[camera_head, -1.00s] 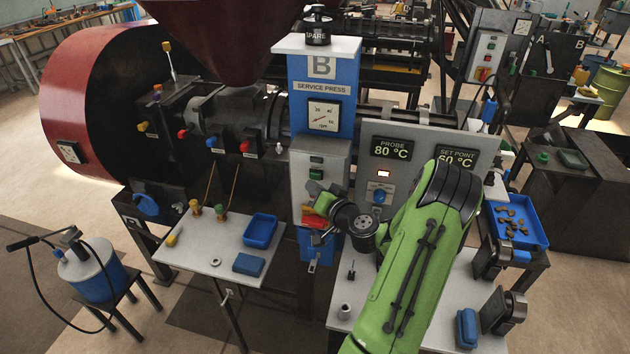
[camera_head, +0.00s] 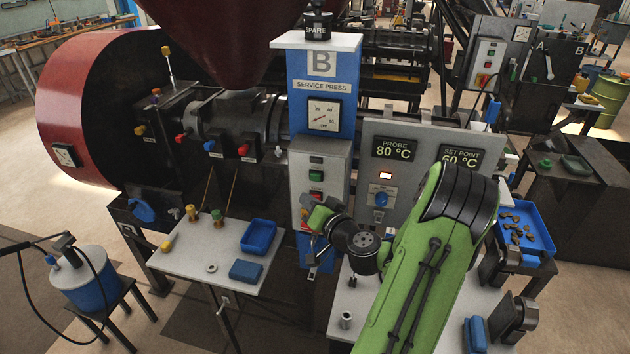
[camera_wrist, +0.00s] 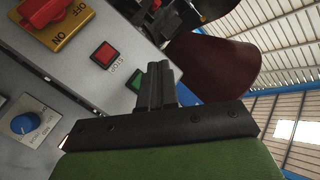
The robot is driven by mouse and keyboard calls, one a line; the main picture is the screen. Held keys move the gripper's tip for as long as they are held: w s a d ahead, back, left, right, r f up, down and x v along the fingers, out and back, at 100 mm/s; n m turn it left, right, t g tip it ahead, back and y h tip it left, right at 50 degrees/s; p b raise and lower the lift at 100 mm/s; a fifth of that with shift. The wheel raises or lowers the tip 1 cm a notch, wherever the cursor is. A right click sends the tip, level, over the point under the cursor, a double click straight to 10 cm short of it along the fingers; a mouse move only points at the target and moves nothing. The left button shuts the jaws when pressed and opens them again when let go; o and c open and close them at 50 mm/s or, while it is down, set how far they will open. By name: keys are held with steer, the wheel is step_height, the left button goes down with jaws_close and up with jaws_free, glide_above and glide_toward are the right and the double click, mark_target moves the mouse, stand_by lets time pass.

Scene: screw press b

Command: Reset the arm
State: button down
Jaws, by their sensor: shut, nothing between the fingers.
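My arm (camera_head: 425,265) reaches from the lower right toward the front of the service press (camera_head: 320,90). My gripper (camera_head: 307,212) is in front of the lower part of the grey button box; its fingers are small and hard to make out there. In the wrist view the two black fingers (camera_wrist: 158,82) are together with nothing between them. They overlap part of a green button (camera_wrist: 133,80). A red STOP button (camera_wrist: 104,54) and a red ON/OFF switch (camera_wrist: 48,14) on a yellow plate lie to their left. I cannot tell how far the fingertips are from the panel.
A panel (camera_head: 420,135) reading "PROBE 80 °C" has a blue knob (camera_head: 381,199), close beside my arm. A side table (camera_head: 190,258) holds a blue tray (camera_head: 258,237) and small parts. A blue bin (camera_head: 522,232) stands right of my arm.

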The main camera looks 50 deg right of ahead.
stand_by(0.4)
steer(key=w+a+n+g+y, duration=0.2)
steer(key=a+n+g+y, duration=0.7)
steer(key=a, duration=1.5)
steer(key=s+a+r+n+h, duration=0.1)
steer(key=s+a+r+h, duration=0.1)
steer(key=s, duration=0.7)
steer(key=s+a+r+g+h, duration=0.1)
steer(key=s+a+r, duration=0.3)
steer(key=s, duration=0.6)
steer(key=shift+s+r+n+h, duration=0.2)
steer(key=shift+r+n+h, duration=0.2)
steer(key=shift+h, duration=0.2)
steer(key=shift+a, duration=0.1)
